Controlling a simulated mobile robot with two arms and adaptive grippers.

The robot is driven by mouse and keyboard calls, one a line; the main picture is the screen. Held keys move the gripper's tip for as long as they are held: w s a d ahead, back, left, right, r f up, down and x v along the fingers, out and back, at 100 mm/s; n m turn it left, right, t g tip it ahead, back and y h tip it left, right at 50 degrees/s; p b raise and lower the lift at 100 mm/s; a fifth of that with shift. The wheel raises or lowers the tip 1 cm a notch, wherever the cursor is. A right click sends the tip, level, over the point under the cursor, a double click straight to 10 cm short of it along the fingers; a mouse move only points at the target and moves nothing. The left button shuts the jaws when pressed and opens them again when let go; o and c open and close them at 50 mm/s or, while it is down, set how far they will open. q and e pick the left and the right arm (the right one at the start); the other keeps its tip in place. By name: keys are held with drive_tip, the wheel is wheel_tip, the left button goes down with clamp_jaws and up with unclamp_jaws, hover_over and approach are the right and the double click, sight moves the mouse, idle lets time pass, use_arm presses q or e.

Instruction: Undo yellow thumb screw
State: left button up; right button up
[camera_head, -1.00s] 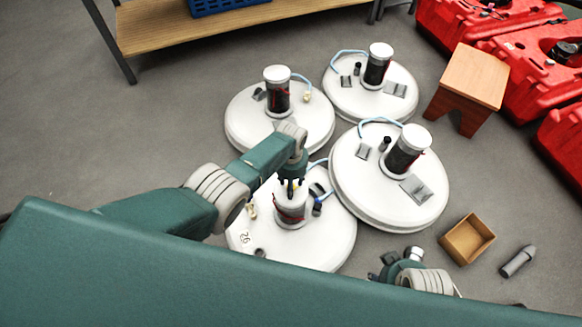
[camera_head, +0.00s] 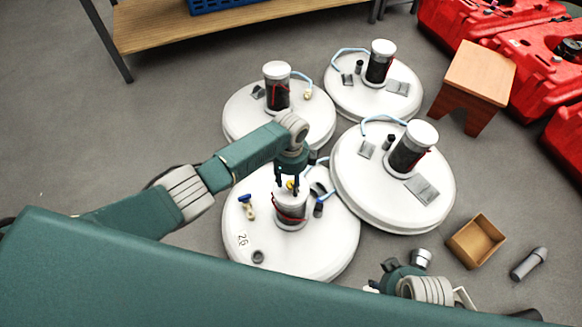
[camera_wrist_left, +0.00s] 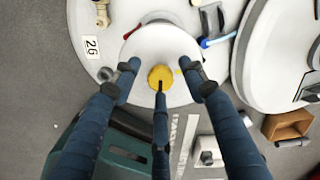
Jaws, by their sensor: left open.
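The yellow thumb screw (camera_head: 291,185) sits on top of the white-capped cylinder (camera_head: 291,212) on the nearest white tank (camera_head: 325,255). In the left wrist view the yellow screw (camera_wrist_left: 161,75) is a round knob at the middle of the white cap (camera_wrist_left: 145,48). My left gripper (camera_head: 288,184) is over the cap, pointing down. Its spread fingers (camera_wrist_left: 160,76) are open around the screw; the lower one overlaps its edge in the picture, and contact cannot be told. My right arm (camera_head: 405,275) shows at the bottom; its fingers cannot be made out.
Three other white tanks with cylinders and hoses stand close behind and right, such as the right one (camera_head: 365,200). A wooden stool (camera_head: 480,72), an open box (camera_head: 490,228) and a grey cylindrical object (camera_head: 529,263) lie right. Floor at left is clear.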

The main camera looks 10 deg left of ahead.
sight(291, 183)
use_arm(q)
drive_tip(key=m+b, duration=0.9)
drive_tip(key=b, duration=0.1)
drive_tip(key=shift+w+f, duration=0.1)
drive_tip(key=shift+f, duration=0.2)
wheel_tip(291, 183, up, 11)
drive_tip(key=p, duration=0.5)
drive_tip(key=shift+r, duration=0.2)
